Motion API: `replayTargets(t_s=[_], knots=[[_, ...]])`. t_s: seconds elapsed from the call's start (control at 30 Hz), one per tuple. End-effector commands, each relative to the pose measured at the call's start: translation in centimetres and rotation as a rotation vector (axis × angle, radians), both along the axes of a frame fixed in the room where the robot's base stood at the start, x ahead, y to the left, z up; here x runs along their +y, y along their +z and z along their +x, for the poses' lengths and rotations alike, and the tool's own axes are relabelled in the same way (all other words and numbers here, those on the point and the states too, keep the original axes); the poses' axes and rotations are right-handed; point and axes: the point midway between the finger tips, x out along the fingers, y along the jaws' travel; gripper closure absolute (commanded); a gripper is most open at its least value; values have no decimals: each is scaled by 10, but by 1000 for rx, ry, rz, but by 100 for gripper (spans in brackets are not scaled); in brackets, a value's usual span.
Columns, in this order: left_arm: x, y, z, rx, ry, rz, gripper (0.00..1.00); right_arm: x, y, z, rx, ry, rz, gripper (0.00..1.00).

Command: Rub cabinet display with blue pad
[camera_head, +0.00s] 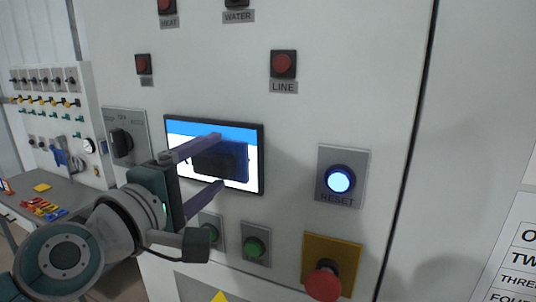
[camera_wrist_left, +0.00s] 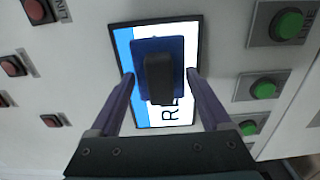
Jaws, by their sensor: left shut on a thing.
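The cabinet display (camera_head: 258,158) is a dark-framed screen with a blue band on top and white below; it also fills the middle of the left wrist view (camera_wrist_left: 186,28). My left gripper (camera_head: 219,160) is shut on the blue pad (camera_head: 236,163), which has a dark block-like handle. In the left wrist view the pad (camera_wrist_left: 145,48) lies over the screen's middle and hides part of its lettering. I cannot tell whether the pad touches the screen. My right gripper is in neither view.
Right of the display are the lit RESET button (camera_head: 340,180) and a red emergency knob (camera_head: 322,282) on a yellow plate. A green button (camera_head: 254,247) sits below the display, a rotary switch (camera_head: 122,142) to its left. A bench (camera_head: 75,200) with small coloured parts stands at left.

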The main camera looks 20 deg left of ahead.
Motion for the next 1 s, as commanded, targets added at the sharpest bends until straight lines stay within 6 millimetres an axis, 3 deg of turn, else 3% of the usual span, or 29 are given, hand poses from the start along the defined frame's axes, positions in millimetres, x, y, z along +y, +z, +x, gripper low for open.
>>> replayTargets(t_s=[0.63, 0.87, 1.0], knots=[[-43, 1, -4, -2, 0, -1, 63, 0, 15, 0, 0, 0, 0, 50], [-44, 0, -1, -1, 0, 1, 63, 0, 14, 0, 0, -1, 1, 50], [-34, -1, -1, -1, 2, 2, 63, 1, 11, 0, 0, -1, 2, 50]])
